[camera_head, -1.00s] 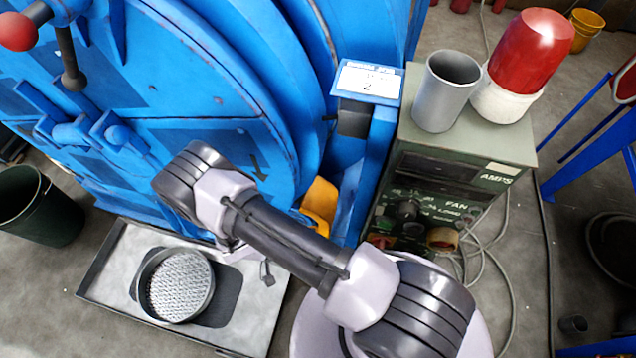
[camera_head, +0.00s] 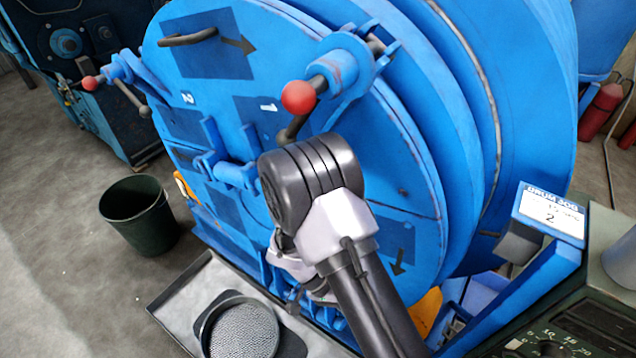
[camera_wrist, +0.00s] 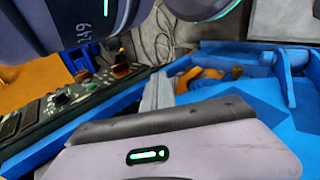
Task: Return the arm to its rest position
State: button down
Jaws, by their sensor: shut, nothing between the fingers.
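My arm is folded in the head view. Its dark, ribbed elbow and pale lilac link stand in front of the blue drum machine (camera_head: 395,135), hiding part of its round door. Small pale and dark parts of my arm show below the elbow, partly hidden. I cannot make out the gripper's jaws in either view. The wrist view shows pale parts of my own arm with green lights close to the camera. Beyond them are a control box with knobs (camera_wrist: 62,97) and blue frame parts (camera_wrist: 245,110).
A grey tray (camera_head: 178,285) with a round dark sieve (camera_head: 241,330) lies below the door. A dark green bucket (camera_head: 140,215) stands on open floor at left. A sign (camera_head: 552,214) stands at right beside the control box (camera_head: 570,325).

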notch_tip(320, 180, up, 18)
jog(key=w+f+t+y, duration=0.1)
jog(key=w+t+y, duration=0.1)
jog(key=y, duration=0.4)
jog(key=s+r+t+y, duration=0.2)
jog(key=s+r+t, duration=0.1)
jog(key=r, duration=0.5)
jog(key=s+r+n+t+y, duration=0.1)
jog(key=s+r+t, duration=0.3)
jog(key=r, duration=0.5)
jog(key=shift+d+n+t+y, duration=0.25)
jog(key=shift+n+t+y, duration=0.05)
jog(key=shift+t+y, duration=0.3)
jog(key=shift+s, duration=0.1)
